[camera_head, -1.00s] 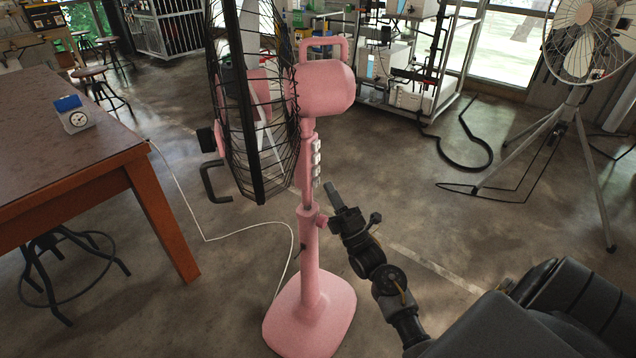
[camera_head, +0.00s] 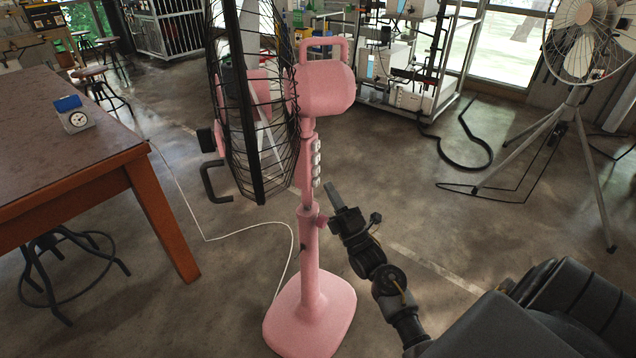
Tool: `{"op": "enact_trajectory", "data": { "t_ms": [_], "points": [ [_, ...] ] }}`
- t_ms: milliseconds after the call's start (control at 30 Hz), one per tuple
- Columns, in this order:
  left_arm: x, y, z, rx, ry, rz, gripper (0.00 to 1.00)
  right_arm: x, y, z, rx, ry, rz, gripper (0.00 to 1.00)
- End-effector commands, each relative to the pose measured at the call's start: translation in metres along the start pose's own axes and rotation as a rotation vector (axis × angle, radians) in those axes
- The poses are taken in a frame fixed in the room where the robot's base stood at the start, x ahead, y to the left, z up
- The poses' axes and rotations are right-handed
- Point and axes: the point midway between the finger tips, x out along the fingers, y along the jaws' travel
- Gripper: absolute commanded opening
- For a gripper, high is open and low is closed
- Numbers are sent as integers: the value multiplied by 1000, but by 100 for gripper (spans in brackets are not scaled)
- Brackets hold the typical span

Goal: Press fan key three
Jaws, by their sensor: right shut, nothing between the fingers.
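A pink pedestal fan (camera_head: 325,88) with a black wire cage stands upright in the middle of the head view, its cage facing left. A column of several silver keys (camera_head: 316,162) runs down the right side of its stem, below the motor housing. I cannot read any marks on the keys. My right gripper (camera_head: 333,193) is shut and empty, its fingertips pointing up and left. In the picture it sits just right of the stem, a little below the lowest key, and appears apart from the keys. My left gripper is not in view.
A brown table (camera_head: 70,150) with a blue-topped dial device (camera_head: 73,115) stands at the left, a stool under it. A white cord (camera_head: 200,222) crosses the floor behind the fan. Another fan on a tripod (camera_head: 575,90) stands at the far right.

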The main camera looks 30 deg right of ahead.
Motion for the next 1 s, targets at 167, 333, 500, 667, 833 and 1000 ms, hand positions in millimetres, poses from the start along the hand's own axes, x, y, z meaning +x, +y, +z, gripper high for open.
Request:
{"op": "enact_trajectory", "data": {
  "t_ms": [167,333,500,667,833,1000],
  "points": [
    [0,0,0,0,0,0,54,0,0,0,0,0,0,0],
    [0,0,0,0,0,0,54,0,0,0,0,0,0,0],
    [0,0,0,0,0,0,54,0,0,0,0,0,0,0],
    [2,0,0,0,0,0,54,3,-3,-2,0,0,1,0],
    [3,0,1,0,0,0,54,6,-4,-4,0,0,0,0],
    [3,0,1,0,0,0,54,6,-4,-4,0,0,0,0]
  ]
}}
